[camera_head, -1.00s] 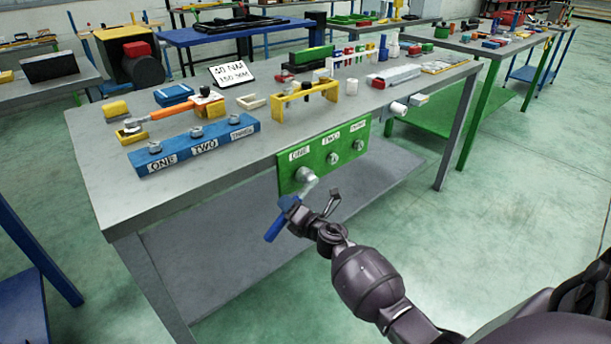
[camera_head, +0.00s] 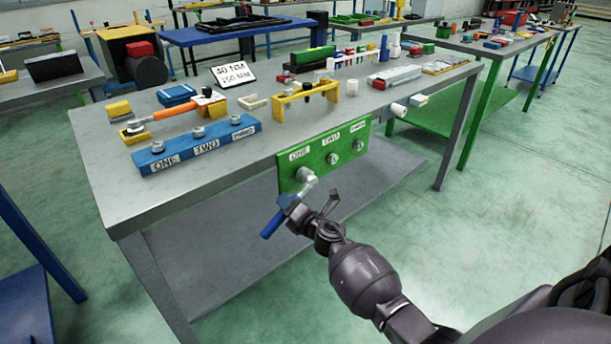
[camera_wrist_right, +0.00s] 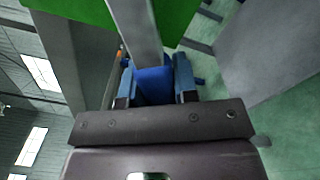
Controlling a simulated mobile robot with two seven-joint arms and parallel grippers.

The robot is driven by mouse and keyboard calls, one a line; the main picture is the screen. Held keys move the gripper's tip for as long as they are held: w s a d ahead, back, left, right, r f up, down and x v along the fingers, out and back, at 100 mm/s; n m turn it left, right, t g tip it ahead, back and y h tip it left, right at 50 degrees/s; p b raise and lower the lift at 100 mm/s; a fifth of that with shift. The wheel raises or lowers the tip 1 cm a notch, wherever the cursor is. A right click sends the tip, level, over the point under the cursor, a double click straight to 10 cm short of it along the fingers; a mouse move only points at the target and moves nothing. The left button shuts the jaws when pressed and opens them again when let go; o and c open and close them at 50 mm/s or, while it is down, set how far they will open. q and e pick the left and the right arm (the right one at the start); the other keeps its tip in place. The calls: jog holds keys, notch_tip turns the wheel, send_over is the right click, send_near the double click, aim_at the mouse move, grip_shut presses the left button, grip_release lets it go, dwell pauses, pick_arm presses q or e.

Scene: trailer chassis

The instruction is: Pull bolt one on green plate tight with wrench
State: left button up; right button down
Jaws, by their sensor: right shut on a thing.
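The green plate (camera_head: 325,153) hangs on the front edge of the workbench, with bolts labelled ONE, TWO and a third label. Bolt one (camera_head: 304,174) is at its left end. The wrench, with a blue handle (camera_head: 272,224) and grey head, has its head at bolt one; whether it is fully seated cannot be told. My right gripper (camera_head: 289,203) is shut on the wrench handle, below and in front of the plate. In the right wrist view the gripper's fingers (camera_wrist_right: 155,84) clasp the blue handle (camera_wrist_right: 154,80), and the grey shaft runs up toward the green plate (camera_wrist_right: 88,10). My left gripper is not in view.
On the grey workbench (camera_head: 215,172) stand a blue block (camera_head: 185,153) with similar bolts, a yellow rack (camera_head: 306,90), an orange-handled tool (camera_head: 175,112) and a sign reading 40 NM, 150 NM (camera_head: 233,74). The floor right of the bench is clear.

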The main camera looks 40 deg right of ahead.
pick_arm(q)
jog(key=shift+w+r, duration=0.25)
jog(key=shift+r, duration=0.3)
pick_arm(e)
jog(key=shift+a+r+m, duration=0.15)
jog(key=shift+r+m, duration=0.15)
jog(key=shift+r, duration=0.05)
pick_arm(q)
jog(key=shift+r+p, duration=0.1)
jog(key=shift+p, duration=0.2)
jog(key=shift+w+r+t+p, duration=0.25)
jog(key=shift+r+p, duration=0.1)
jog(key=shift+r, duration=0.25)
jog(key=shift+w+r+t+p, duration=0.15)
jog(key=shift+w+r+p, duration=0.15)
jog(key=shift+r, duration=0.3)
pick_arm(e)
jog(key=shift+a+r+m, duration=0.25)
jog(key=shift+r+m, duration=0.45)
jog(key=shift+m, duration=0.2)
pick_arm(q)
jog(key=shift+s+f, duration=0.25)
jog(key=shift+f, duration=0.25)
pick_arm(e)
jog(key=shift+d+f, duration=0.1)
jog(key=shift+f, duration=0.2)
jog(key=shift+s, duration=0.1)
